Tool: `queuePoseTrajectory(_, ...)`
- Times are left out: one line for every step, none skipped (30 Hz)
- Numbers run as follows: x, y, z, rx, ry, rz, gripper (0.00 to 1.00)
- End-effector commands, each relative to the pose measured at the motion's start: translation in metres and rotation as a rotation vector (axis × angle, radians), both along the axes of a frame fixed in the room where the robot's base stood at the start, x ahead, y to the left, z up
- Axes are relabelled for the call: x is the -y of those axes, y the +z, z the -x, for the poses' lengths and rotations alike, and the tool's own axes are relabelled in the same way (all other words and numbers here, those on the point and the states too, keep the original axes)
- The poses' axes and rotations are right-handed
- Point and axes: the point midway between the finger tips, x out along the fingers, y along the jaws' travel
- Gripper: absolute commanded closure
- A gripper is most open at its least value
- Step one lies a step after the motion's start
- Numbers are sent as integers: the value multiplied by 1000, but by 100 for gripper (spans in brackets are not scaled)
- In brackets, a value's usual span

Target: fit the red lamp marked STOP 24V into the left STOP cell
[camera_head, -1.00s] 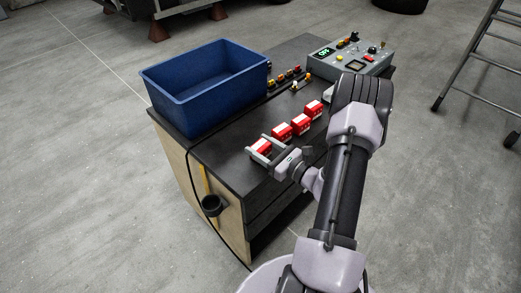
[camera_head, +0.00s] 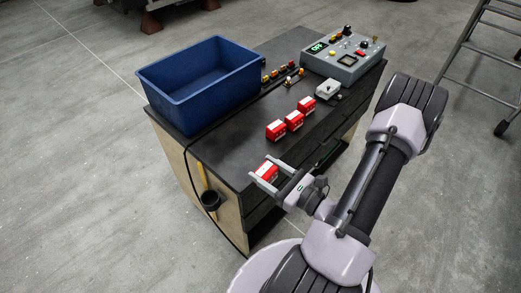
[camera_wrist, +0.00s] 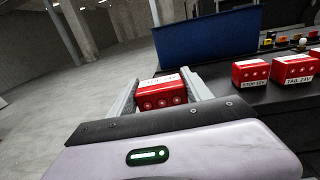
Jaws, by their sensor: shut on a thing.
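My gripper (camera_head: 276,179) is shut on a red block (camera_head: 268,168) with a white label, near the bench's front left corner. In the wrist view the red block (camera_wrist: 162,98) sits between the two fingers, with round marks on its near face. The block seems to be held above the bench, but the gap is unclear. Other similar red blocks stand in a row: one labelled STOP 12V (camera_wrist: 251,76), one labelled TAIL 24V (camera_wrist: 294,70). I cannot make out the left STOP cell.
A blue bin (camera_head: 200,88) stands at the bench's back left. A grey control box (camera_head: 343,58) with a green display stands at the far right, a small light-grey piece (camera_head: 328,89) before it. The black bench top (camera_head: 225,150) is clear at front left.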

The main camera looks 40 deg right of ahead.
Motion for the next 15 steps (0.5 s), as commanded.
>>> queuePoseTrajectory(-2, 1, 5, -1, -2, -2, 94)
queuePoseTrajectory(-4, 2, 7, 0, -2, 0, 94)
queuePoseTrajectory(-5, 2, 10, 1, -1, 0, 94)
queuePoseTrajectory(-6, 2, 11, 1, -1, 1, 94)
queuePoseTrajectory(-7, 2, 11, 1, 0, 1, 94)
queuePoseTrajectory(-8, 2, 11, 1, 3, 1, 94)
queuePoseTrajectory(-9, 2, 9, 0, 8, 1, 94)
queuePoseTrajectory(-12, 2, 5, -2, 16, 1, 94)
queuePoseTrajectory(-16, 2, -2, -5, 31, 2, 94)
queuePoseTrajectory(-20, 2, -9, -7, 47, 2, 94)
queuePoseTrajectory(-26, 2, -17, -10, 63, 1, 94)
queuePoseTrajectory(-35, 3, -30, -14, 89, 2, 94)
queuePoseTrajectory(-43, 4, -40, -17, 112, 2, 94)
queuePoseTrajectory(-52, 6, -51, -18, 133, 3, 94)
queuePoseTrajectory(-66, 7, -65, -20, 164, 4, 94)
